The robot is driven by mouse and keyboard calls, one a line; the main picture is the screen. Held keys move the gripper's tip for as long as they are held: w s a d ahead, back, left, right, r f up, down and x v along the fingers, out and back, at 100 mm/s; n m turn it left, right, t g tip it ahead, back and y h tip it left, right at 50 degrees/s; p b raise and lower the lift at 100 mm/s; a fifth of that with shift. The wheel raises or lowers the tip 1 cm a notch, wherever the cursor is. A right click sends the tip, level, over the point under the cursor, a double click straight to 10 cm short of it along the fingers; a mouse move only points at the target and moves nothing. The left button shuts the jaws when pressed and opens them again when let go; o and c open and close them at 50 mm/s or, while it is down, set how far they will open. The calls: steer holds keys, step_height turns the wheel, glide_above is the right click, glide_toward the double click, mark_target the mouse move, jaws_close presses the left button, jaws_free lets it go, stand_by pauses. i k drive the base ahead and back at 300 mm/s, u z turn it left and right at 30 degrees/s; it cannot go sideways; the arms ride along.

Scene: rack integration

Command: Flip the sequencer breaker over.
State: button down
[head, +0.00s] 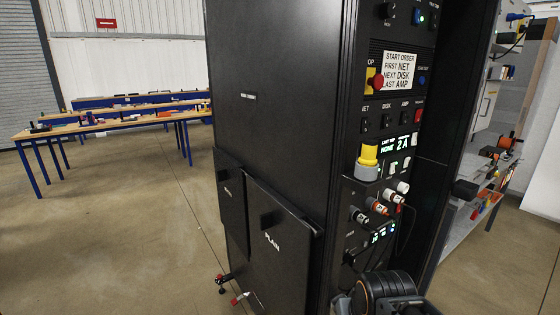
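The black equipment rack (285,110) stands in the middle of the head view, its front panel turned to the right and seen at a steep angle. Small dark switches marked NET, DISK and AMP (385,123) sit on the panel, with a red part (419,115) to their right. Below them is a lit display (403,144) reading 2A, with small pale switches (393,168) under it. I cannot tell which part is the sequencer breaker or which way it is set. A dark part of my arm shows at the bottom edge; my gripper's fingers are not visible.
A START ORDER card (398,71) and a red knob (376,82) are higher on the panel. A yellow-topped part (368,155) and several plugs with cables (378,207) stick out lower down. A cluttered shelf (490,180) is at right. Floor at left is clear.

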mark_target(419, 112)
steer(key=u, duration=0.1)
steer(key=k, duration=1)
steer(key=z, duration=1.5)
steer(key=i, duration=1.8)
steer(key=u, duration=0.75)
steer(key=i, duration=0.7)
steer(key=u, duration=0.65)
